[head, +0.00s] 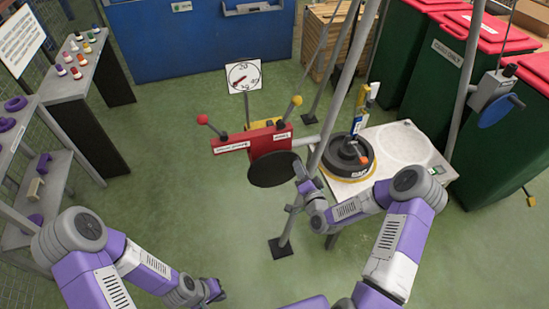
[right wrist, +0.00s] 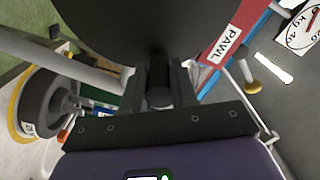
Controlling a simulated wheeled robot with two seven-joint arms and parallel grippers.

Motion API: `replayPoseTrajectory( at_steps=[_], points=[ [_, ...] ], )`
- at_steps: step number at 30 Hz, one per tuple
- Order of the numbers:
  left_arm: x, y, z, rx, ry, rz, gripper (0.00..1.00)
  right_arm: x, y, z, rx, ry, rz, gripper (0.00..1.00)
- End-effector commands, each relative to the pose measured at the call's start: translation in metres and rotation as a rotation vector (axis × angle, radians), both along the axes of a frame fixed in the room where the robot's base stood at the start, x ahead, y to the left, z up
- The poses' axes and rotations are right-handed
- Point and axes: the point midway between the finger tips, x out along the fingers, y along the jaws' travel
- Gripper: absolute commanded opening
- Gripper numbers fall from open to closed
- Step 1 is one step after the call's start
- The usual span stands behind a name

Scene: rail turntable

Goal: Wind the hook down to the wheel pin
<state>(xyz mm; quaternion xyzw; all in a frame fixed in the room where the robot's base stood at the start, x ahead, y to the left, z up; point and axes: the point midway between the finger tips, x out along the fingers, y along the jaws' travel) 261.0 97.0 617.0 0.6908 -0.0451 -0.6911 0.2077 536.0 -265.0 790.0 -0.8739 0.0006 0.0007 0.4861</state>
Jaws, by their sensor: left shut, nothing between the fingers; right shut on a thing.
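A red winch (head: 235,142) with a large black disc (head: 273,170) stands on the tripod leg. My right gripper (head: 302,180) is at the disc's right edge; in the right wrist view it is shut on a dark grip (right wrist: 158,97) below the disc. A black wheel (head: 336,160) lies on a yellow ring on the white table. A blue, white and yellow hanging piece (head: 357,121) reaches down to the wheel, with an orange part (head: 363,158) beside its lower end. I cannot make out the hook's tip or the pin. My left gripper (head: 217,291) is shut and empty, low at the left.
A dial (head: 243,77) stands behind the winch. Levers with red (head: 203,119) and yellow (head: 296,101) knobs stick up from it. Grey tripod legs (head: 350,70) pass close to my right arm. A shelf (head: 40,165) stands left; bins (head: 440,75) stand right. Green floor is free at left.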

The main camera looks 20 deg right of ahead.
Motion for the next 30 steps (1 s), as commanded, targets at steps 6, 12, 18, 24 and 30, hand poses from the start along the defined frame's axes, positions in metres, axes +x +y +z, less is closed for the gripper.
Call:
replayPoseTrajectory(
  at_steps=[6,12,18,24,30],
  points=[
    [0.000,0.000,0.002,0.000,0.000,0.000,0.00,0.002,0.007,0.013,-0.102,-0.014,0.003,0.00],
    [0.000,0.000,0.003,0.000,0.000,0.000,0.00,0.002,0.011,0.017,-0.169,-0.014,0.003,0.00],
    [0.000,0.000,0.003,0.000,0.000,0.000,0.00,0.002,0.011,0.018,-0.178,-0.014,0.002,0.00],
    [0.000,0.000,0.003,0.000,0.000,0.000,0.00,0.002,0.012,0.018,-0.185,-0.014,0.003,0.00],
    [0.000,0.000,0.002,0.000,0.000,0.000,0.00,0.002,0.017,0.023,-0.265,-0.014,0.004,0.00]
  ],
)
